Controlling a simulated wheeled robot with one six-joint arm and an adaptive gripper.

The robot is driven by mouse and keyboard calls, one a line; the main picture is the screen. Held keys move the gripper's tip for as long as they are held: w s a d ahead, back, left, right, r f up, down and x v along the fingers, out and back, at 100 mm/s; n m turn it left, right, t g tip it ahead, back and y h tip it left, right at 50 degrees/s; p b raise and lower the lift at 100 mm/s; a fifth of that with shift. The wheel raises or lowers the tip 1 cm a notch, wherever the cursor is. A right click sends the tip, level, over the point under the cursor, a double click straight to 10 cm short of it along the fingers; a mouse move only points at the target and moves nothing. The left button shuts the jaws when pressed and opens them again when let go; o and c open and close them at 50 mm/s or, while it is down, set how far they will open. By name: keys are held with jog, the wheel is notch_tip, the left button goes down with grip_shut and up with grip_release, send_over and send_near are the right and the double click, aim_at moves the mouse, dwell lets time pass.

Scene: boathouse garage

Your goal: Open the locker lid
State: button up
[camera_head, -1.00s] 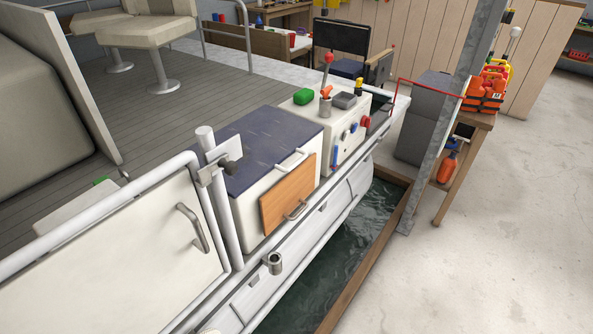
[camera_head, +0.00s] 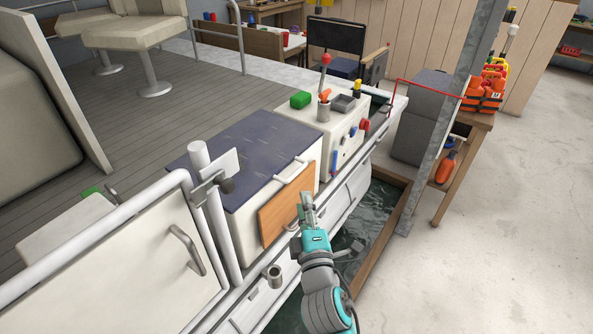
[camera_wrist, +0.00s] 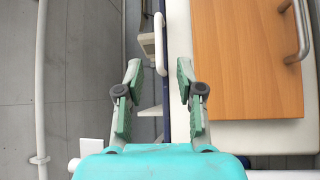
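The locker (camera_head: 243,232) is a white box on the boat's side with a dark blue lid (camera_head: 245,150). The lid lies shut. A white bar handle (camera_head: 293,172) sits at the lid's front edge; in the wrist view the handle (camera_wrist: 160,44) lies ahead of and between my fingers. My gripper (camera_head: 306,200) is in front of the orange wooden panel on the locker's front, below the lid handle. In the wrist view my gripper (camera_wrist: 160,70) is open, with nothing between its pads. The panel's metal handle (camera_wrist: 300,32) is to the right there.
A white console (camera_head: 325,128) with a red-knobbed lever and a green block adjoins the locker. A white post (camera_head: 215,215) with a clamp and a white railed door (camera_head: 120,265) stand at left. Water (camera_head: 375,225) lies below the boat's side; bare floor (camera_head: 500,240) is at right.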

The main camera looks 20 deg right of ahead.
aim_at(297, 171)
jog(key=w, duration=0.3)
jog(key=w+d+r, duration=0.1)
jog(key=w, duration=0.6)
jog(key=shift+w+d+r, duration=0.25)
jog(key=shift+w+d, duration=0.1)
grip_shut()
